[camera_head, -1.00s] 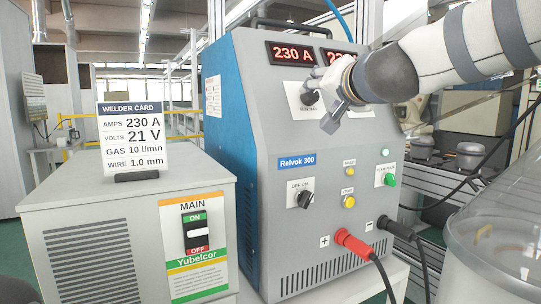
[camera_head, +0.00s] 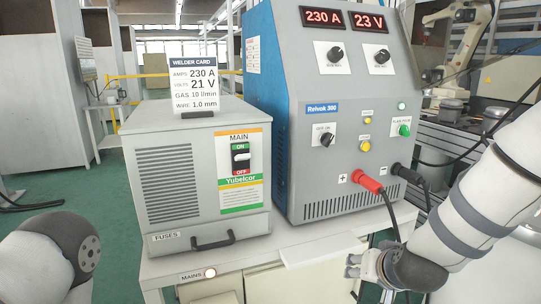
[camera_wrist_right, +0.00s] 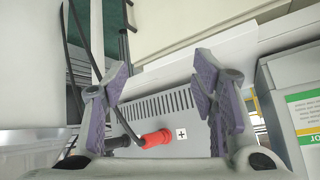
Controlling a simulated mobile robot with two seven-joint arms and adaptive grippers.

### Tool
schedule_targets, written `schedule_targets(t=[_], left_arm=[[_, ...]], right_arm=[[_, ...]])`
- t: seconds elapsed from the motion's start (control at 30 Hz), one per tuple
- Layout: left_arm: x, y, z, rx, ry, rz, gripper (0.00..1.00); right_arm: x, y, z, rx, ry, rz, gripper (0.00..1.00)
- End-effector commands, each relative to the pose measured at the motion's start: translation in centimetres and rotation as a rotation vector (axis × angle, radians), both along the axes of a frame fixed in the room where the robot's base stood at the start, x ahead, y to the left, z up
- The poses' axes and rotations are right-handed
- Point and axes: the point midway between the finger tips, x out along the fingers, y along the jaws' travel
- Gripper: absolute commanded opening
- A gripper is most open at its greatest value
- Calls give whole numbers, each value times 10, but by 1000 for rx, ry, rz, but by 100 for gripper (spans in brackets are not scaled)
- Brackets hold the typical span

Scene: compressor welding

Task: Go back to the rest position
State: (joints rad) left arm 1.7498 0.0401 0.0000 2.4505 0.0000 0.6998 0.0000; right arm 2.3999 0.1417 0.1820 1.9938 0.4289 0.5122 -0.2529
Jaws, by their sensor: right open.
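My right gripper (camera_head: 354,265) is low at the right, in front of the white bench's edge and below the welder's cable sockets, clear of the panel. In the right wrist view its two purple-padded fingers (camera_wrist_right: 163,95) stand apart with nothing between them. The welder (camera_head: 345,110) shows 230 A and 23 V on its red displays, and both upper knobs are uncovered. My left arm shows only as a rounded link at the lower left; its gripper is out of view.
The grey Yubelcor box (camera_head: 180,170) stands left of the welder, with the welder card (camera_head: 194,84) on top reading 230 A, 21 V. A red plug (camera_head: 368,184) and black plug (camera_head: 401,172) trail cables near my right arm. Green floor (camera_head: 60,185) is open at left.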

Motion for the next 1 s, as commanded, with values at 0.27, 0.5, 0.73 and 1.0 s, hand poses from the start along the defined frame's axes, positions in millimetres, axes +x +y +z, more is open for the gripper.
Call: schedule_targets(t=[0.27, 0.5, 0.73, 1.0], left_arm=[[0, 0, 0, 0, -1, 0, 0], [1, 0, 0, 0, -2, 0, 0], [1, 0, 0, 0, -2, 0, 0], [0, 0, 0, 0, -1, 0, 0]], right_arm=[[-219, -12, -170, -71, 499, 142, 53], [-380, -17, -199, -50, 820, 234, 53], [-407, -18, -198, -39, 874, 247, 53], [-406, -18, -198, -39, 873, 246, 53]])
